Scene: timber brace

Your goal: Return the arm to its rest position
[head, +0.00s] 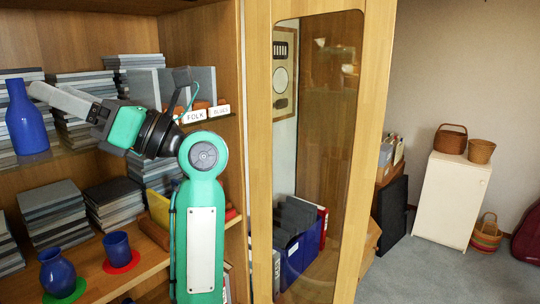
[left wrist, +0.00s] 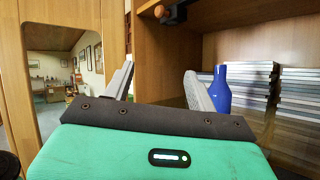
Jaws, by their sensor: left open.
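My left arm rises in front of the wooden shelf unit in the head view, and its gripper (head: 62,98) points left. The gripper also shows in the left wrist view (left wrist: 160,84), with its two grey fingers spread wide and nothing between them. In the head view the fingers are near a blue bottle (head: 26,120) that stands upright on the upper glass shelf. In the left wrist view the bottle (left wrist: 220,90) shows behind and beside the right finger; I cannot tell whether they touch. My right gripper is not in view.
Stacks of grey cases (head: 54,212) fill the shelves. A blue vase (head: 55,270) stands on a green disc and a blue cup (head: 117,248) on a red disc below. A glazed door (head: 258,150) stands to the right. Grey carpet (head: 430,270) is open farther right.

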